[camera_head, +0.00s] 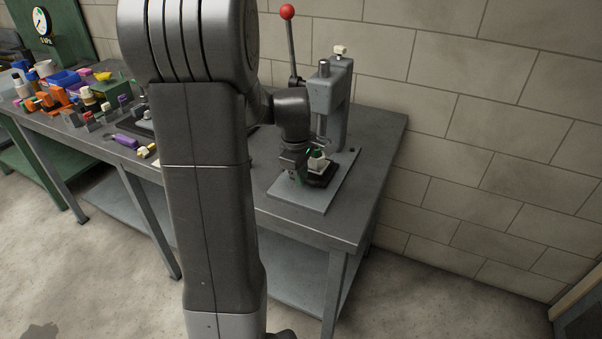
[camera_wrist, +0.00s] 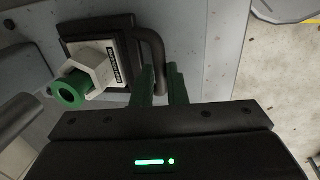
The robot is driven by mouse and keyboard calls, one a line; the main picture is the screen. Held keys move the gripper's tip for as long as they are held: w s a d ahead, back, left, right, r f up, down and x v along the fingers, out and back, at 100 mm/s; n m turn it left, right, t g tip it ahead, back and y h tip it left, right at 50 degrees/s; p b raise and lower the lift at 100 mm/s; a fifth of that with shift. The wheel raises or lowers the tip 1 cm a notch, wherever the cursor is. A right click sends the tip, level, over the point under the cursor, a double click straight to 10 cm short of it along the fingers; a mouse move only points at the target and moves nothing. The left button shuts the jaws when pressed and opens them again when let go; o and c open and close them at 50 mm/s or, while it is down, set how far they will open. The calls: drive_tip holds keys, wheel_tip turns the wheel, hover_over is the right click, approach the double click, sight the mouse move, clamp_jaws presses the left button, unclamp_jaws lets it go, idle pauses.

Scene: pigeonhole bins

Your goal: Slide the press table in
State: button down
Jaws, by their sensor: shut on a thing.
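The press table (camera_head: 322,178) is a small black slide on the grey base plate of the arbor press (camera_head: 328,105), at the right end of the bench. In the wrist view the black press table (camera_wrist: 75,28) carries a white block with a label (camera_wrist: 112,55), a pale hex piece (camera_wrist: 90,65) and a green ring (camera_wrist: 70,90). A dark bent handle (camera_wrist: 152,38) sticks out from its side. My gripper (camera_wrist: 160,75) is shut on this handle with its green fingers. In the head view my gripper (camera_head: 296,165) is beside the table, partly hidden by its own wrist.
The press has a lever with a red knob (camera_head: 287,12). Left along the bench (camera_head: 375,130) are coloured small parts, a blue bin (camera_head: 64,78) and a purple-handled tool (camera_head: 126,141). A block wall (camera_head: 480,130) stands behind. My arm hides the bench's middle.

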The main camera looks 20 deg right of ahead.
drive_tip(key=w+d, duration=0.2)
drive_tip(key=shift+w+d+p, duration=0.15)
drive_tip(key=shift+d+p, duration=0.15)
drive_tip(key=shift+p, duration=0.1)
drive_tip(key=c, duration=1.5)
unclamp_jaws()
drive_tip(key=shift+o, duration=0.2)
drive_tip(key=shift+a+r, duration=0.1)
wheel_tip(320, 180, up, 14)
drive_tip(key=s+a, duration=0.1)
drive_tip(key=a, duration=0.1)
drive_tip(key=shift+s+f, duration=0.25)
drive_tip(key=shift+s, duration=0.1)
drive_tip(key=shift+d, duration=0.1)
drive_tip(key=f, duration=0.4)
drive_tip(key=w+d+f, duration=0.1)
drive_tip(key=f, duration=0.8)
drive_tip(key=shift+w+d+f, duration=0.25)
drive_tip(key=shift+d+f, duration=0.15)
drive_tip(key=shift+s+a+r, duration=0.1)
drive_tip(key=shift+s+a, duration=0.2)
drive_tip(key=shift+a, duration=0.05)
drive_tip(key=shift+r, duration=0.1)
